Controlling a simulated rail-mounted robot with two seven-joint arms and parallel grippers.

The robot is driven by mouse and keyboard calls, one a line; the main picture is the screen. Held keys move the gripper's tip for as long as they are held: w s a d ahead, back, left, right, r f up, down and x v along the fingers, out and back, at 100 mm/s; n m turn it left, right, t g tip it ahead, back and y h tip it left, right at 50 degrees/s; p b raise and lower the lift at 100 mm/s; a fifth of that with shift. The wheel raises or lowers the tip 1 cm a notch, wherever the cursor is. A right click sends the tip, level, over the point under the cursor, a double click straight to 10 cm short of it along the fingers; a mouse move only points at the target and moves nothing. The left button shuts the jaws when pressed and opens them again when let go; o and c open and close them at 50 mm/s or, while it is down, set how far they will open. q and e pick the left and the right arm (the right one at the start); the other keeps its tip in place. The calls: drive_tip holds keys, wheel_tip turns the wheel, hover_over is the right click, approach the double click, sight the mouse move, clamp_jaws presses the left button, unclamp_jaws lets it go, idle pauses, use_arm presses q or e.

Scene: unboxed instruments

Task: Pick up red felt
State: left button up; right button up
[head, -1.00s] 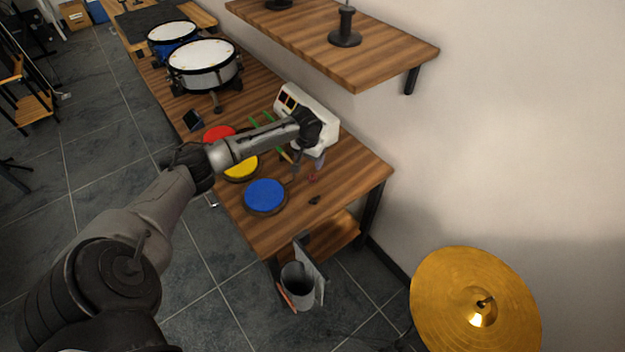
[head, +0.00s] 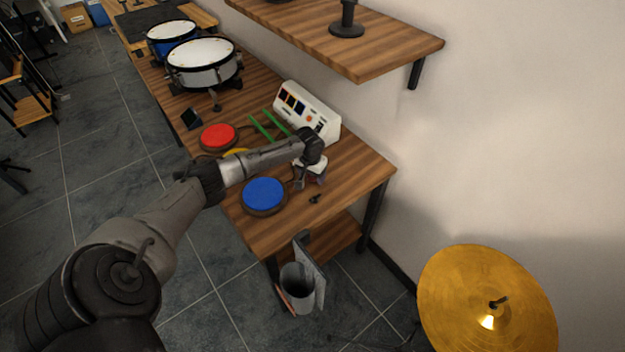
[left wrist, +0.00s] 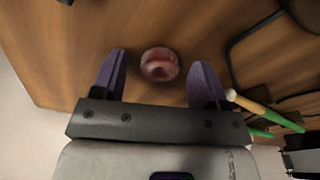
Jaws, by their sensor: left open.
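A small round red felt (left wrist: 159,66), pinkish with a darker red middle, lies on the wooden table in the left wrist view. It sits between the two purple fingertips of my left gripper (left wrist: 158,75), with a gap on either side. The left gripper is open and empty. In the head view, my left gripper (head: 309,182) points down over the near right part of the table, and I cannot make out the felt there. My right gripper is not in view.
Blue (head: 263,194), yellow (head: 236,153) and red (head: 218,137) pads lie left of my gripper. Green sticks (head: 268,127) and a white device (head: 306,105) lie behind it. A small black piece (head: 315,198) lies near it. A shelf (head: 375,55) overhangs the back.

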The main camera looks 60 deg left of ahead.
use_arm(q)
drive_tip(key=shift+c, duration=0.4)
drive_tip(key=c, duration=0.9)
drive_tip(key=r+p, duration=0.1)
drive_tip(key=r, duration=0.1)
drive_tip(key=r+p, duration=0.1)
drive_tip(key=r, duration=0.1)
drive_tip(key=shift+w+d+r+p, duration=0.2)
drive_tip(key=shift+r+p, duration=0.1)
drive_tip(key=shift+r, duration=0.1)
drive_tip(key=w+d+r+p, duration=0.1)
drive_tip(key=w+d+r, duration=0.1)
drive_tip(key=d, duration=0.1)
drive_tip(key=w+d+r, duration=0.2)
drive_tip(key=d, duration=0.1)
drive_tip(key=w+d+r+p, duration=0.1)
drive_tip(key=w+d+r, duration=0.1)
drive_tip(key=d, duration=0.1)
drive_tip(key=shift+d+p, duration=0.2)
drive_tip(key=shift+p, duration=0.1)
